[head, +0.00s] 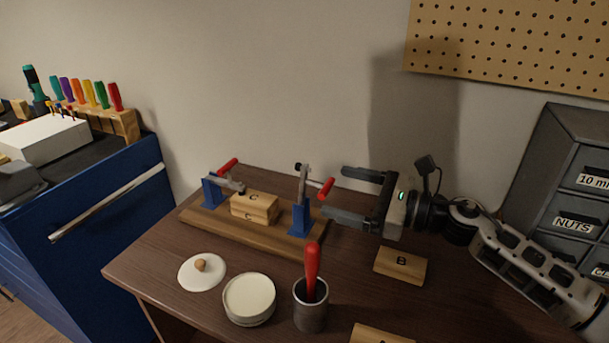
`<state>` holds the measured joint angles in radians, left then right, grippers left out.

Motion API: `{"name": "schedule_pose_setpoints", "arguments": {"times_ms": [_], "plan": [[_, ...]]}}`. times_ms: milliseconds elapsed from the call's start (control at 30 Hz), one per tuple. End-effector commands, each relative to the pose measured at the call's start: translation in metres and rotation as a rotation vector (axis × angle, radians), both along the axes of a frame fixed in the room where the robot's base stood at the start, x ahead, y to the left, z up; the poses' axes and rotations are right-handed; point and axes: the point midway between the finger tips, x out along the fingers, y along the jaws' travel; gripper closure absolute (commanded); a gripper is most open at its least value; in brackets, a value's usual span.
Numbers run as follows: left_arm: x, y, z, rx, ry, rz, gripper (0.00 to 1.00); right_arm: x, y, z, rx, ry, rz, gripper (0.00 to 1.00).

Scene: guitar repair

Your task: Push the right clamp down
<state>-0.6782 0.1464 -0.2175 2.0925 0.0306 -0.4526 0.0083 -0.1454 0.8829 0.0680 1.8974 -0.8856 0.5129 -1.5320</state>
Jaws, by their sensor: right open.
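The right clamp (301,219) has a blue base on the wooden clamping board (269,240). Its metal arm stands raised, with a dark tip at the top, and its red handle (326,188) points toward my right gripper. My right gripper (337,192) is open, with its fingers pointing left, one on each side of the handle's end in the picture. Whether it touches the handle I cannot tell. My left gripper is not in view.
On the table (150,260) in front stand a cup with a red-handled tool (311,310), a pale round container (249,300) and a knobbed lid (201,273). Block B (400,265) lies below my right gripper. A grey drawer cabinet (569,150) stands at right.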

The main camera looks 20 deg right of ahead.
Motion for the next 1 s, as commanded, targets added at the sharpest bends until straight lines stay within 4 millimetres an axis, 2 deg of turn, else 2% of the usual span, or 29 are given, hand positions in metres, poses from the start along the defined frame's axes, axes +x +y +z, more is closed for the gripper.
{"name": "schedule_pose_setpoints", "arguments": {"times_ms": [33, 200, 400, 833, 867, 1000], "plan": [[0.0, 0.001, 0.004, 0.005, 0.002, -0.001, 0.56, 0.009, 0.007, 0.005, 0.003, -0.005, 0.0, 0.16], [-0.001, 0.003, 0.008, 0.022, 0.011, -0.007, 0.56, 0.033, 0.028, 0.005, 0.003, -0.003, -0.001, 0.16], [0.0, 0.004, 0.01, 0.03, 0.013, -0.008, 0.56, 0.054, 0.046, 0.003, 0.003, -0.002, -0.002, 0.16], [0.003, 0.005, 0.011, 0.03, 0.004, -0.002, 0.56, 0.062, 0.053, 0.0, 0.0, 0.0, 0.0, 0.16], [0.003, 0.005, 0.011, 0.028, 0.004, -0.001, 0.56, 0.062, 0.053, 0.0, 0.0, 0.0, 0.0, 0.22], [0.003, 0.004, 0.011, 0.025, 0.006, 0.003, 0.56, 0.062, 0.053, 0.0, 0.0, 0.0, -0.001, 0.61]]}}
